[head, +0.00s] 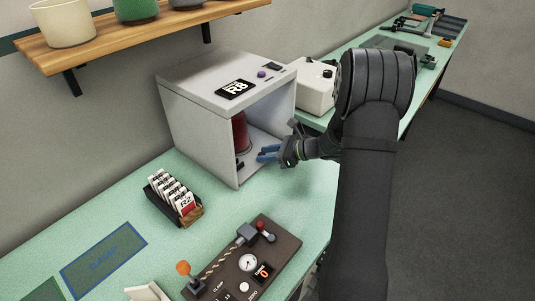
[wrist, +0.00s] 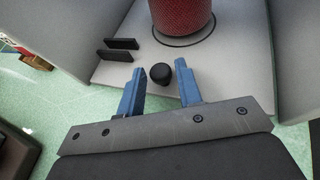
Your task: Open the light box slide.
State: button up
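The light box (head: 195,125) is a grey cabinet with an open front and a label reading R8 on top. A red textured cylinder (head: 241,132) stands inside it; in the wrist view the cylinder (wrist: 182,15) is inside a dark ring on the pale floor. A round black knob (wrist: 161,73) is at the front of that floor (wrist: 225,65). My gripper (head: 264,154) is at the box's open front. Its blue fingers are open, with the knob between the tips in the wrist view (wrist: 160,80). I cannot tell whether they touch it.
Two black bars (wrist: 119,48) lie left of the knob. On the green bench (head: 125,215) are a card holder (head: 178,199) and a control panel (head: 245,262) with levers. A white box (head: 314,88) stands behind the light box. A shelf (head: 150,30) with pots hangs above.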

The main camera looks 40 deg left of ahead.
grip_shut()
jog(key=d, duration=1.8)
jog(key=shift+a, duration=0.1)
jog(key=shift+o, duration=1.6)
grip_release()
jog(key=v, duration=1.7)
jog(key=shift+w+d, duration=0.2)
